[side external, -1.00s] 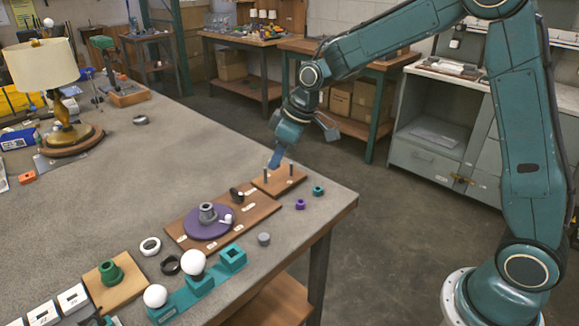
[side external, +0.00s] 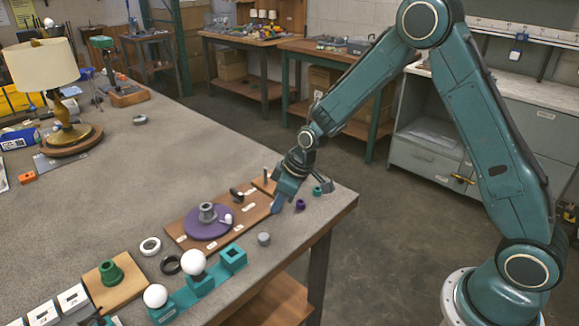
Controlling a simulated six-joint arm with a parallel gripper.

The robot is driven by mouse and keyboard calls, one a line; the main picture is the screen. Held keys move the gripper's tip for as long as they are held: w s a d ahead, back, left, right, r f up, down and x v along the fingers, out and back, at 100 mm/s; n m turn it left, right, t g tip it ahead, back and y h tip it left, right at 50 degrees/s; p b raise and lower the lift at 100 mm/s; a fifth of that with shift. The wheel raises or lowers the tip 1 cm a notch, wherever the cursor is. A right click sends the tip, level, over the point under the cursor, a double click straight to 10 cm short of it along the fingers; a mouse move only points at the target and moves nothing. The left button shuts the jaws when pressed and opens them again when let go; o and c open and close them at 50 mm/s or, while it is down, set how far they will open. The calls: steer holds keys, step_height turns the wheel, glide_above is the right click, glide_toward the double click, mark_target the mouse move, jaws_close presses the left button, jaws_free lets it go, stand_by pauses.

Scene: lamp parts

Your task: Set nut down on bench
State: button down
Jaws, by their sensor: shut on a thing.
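My gripper (side external: 278,207) is low over the bench (side external: 120,190), just above or at the right end of the long wooden board (side external: 245,217). It points down with its jaws shut; the nut in them is too small or hidden to make out. Whether it touches the surface I cannot tell. A small purple nut-like ring (side external: 301,204) stands on the bench just right of my gripper. A teal one (side external: 317,191) sits behind it, close to my wrist. A grey knurled piece (side external: 264,239) stands on the bench in front.
A purple disc (side external: 205,225) with a grey socket lies on the long board. A teal holder with white bulbs (side external: 194,262) stands in front. The bench's right edge is close. Its middle left is clear.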

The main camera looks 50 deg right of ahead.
mark_target(275, 222)
steer(key=shift+f, duration=2.15)
steer(key=shift+f, duration=0.1)
steer(key=c, duration=1.2)
jaws_free()
steer(key=v, duration=1.2)
steer(key=shift+s, duration=0.1)
